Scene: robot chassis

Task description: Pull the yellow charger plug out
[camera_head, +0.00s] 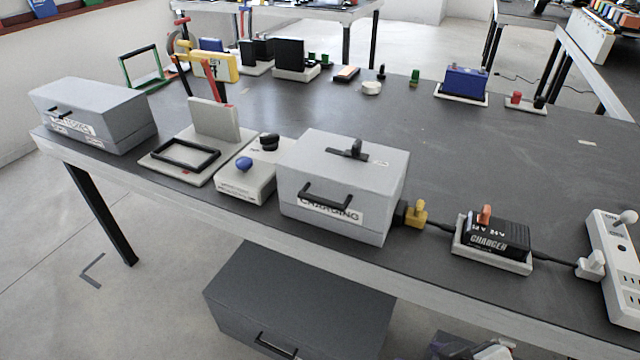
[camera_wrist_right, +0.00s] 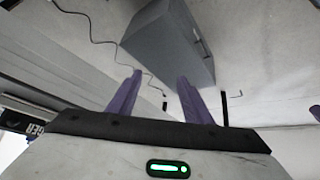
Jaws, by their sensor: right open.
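The yellow charger plug (camera_head: 418,213) sits at the right side of the grey box labelled CHARGING (camera_head: 336,196), against a black socket (camera_head: 401,212) on that side. A black cable runs from the plug area to the black charger unit (camera_head: 494,233) on its light tray. My right gripper (camera_wrist_right: 160,78) shows in the right wrist view with two purple fingers apart and nothing between them. Part of it appears at the bottom edge of the head view (camera_head: 474,347), below the table edge and well short of the plug. My left gripper is not in view.
A white power strip (camera_head: 607,265) with a white plug (camera_head: 591,264) lies at the right. A base with a blue knob (camera_head: 244,164) stands left of the CHARGING box. A dark grey cabinet (camera_head: 290,300) is below the table. The table behind the plug is mostly clear.

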